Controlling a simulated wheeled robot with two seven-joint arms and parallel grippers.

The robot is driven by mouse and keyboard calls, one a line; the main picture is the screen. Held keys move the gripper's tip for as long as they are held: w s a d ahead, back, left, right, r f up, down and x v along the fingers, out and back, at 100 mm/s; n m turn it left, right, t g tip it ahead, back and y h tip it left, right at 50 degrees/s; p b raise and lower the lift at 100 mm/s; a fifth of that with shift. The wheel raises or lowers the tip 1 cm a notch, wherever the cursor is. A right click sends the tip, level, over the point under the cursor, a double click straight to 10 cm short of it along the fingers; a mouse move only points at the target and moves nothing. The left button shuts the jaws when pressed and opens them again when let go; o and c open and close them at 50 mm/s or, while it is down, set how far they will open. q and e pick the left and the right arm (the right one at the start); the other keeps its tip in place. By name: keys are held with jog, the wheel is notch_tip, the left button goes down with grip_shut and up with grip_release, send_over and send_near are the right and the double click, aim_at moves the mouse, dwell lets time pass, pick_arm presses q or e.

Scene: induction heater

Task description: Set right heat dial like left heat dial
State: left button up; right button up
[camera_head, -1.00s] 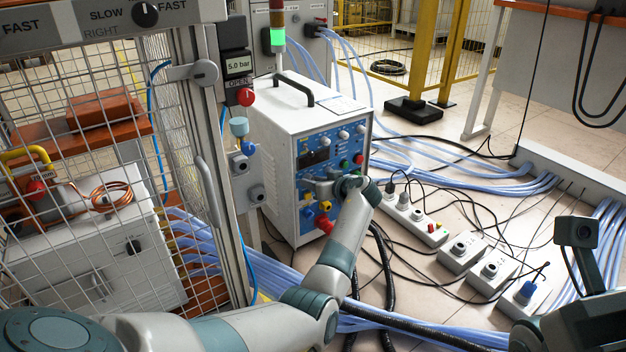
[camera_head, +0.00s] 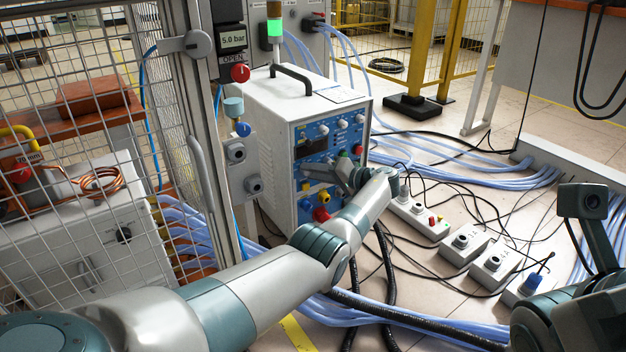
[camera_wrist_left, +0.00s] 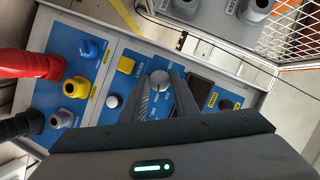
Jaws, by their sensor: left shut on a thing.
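The white heater unit (camera_head: 263,132) stands left of centre in the head view, its blue front panel (camera_head: 302,160) facing right. My right gripper's jaws are not visible.
Yellow and blue connectors (camera_wrist_left: 75,87) and thick red (camera_wrist_left: 28,64) and black plugs sit left on the panel in the wrist view. A wire fence (camera_head: 70,130) stands left. Power sockets (camera_head: 468,240) and cables cover the floor to the right.

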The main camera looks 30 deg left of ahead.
pick_arm(q)
jog(key=shift+w+m+b, duration=0.1)
jog(key=shift+m+b, duration=0.55)
jog(key=shift+m, duration=0.05)
jog(key=shift+y, duration=0.3)
jog(key=o, duration=1.1)
jog(key=shift+c, duration=0.2)
